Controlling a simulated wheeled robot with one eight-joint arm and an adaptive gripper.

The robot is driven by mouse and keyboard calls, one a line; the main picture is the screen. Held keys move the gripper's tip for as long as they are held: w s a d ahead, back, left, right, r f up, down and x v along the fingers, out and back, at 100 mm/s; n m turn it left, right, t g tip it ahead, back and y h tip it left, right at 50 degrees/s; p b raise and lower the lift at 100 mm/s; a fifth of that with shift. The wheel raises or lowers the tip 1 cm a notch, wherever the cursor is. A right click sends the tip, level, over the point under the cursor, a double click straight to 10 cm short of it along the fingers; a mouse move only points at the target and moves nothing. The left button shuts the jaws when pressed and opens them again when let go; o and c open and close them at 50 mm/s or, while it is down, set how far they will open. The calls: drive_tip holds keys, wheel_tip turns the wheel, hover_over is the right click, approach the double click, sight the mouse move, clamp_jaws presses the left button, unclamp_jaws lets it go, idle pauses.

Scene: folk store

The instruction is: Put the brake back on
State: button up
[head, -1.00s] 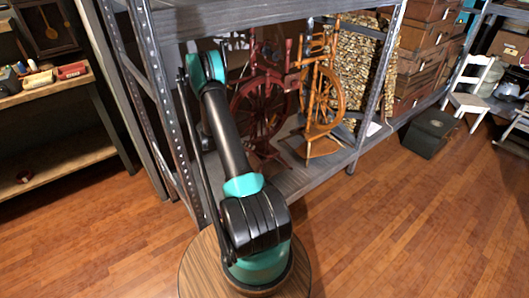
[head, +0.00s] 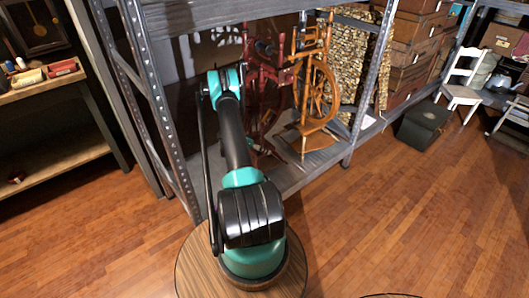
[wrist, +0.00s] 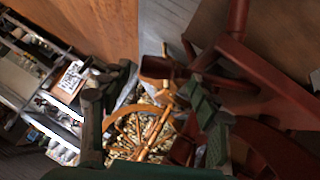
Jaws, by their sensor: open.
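A dark red spinning wheel (head: 283,75) stands on the grey metal shelf, partly behind my arm. An orange wooden spinning wheel (head: 325,90) stands to its right. In the wrist view my gripper (wrist: 152,115) is open, with one finger at the left and one at the right and nothing held between them. Red wooden bars of the red wheel (wrist: 275,80) are close beside and behind the right finger; I cannot tell whether they touch. The orange wheel (wrist: 152,138) shows farther back between the fingers. I cannot make out a separate brake part on either wheel.
The shelf post (head: 375,75) stands to the right of the wheels, and another post (head: 155,110) is left of my arm. The upper shelf (head: 215,15) overhangs the wheels. A dark box (head: 423,125) is on the floor at right. The front wooden floor (head: 390,220) is clear.

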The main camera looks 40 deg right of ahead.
drive_tip(key=shift+x, duration=1)
clamp_jaws()
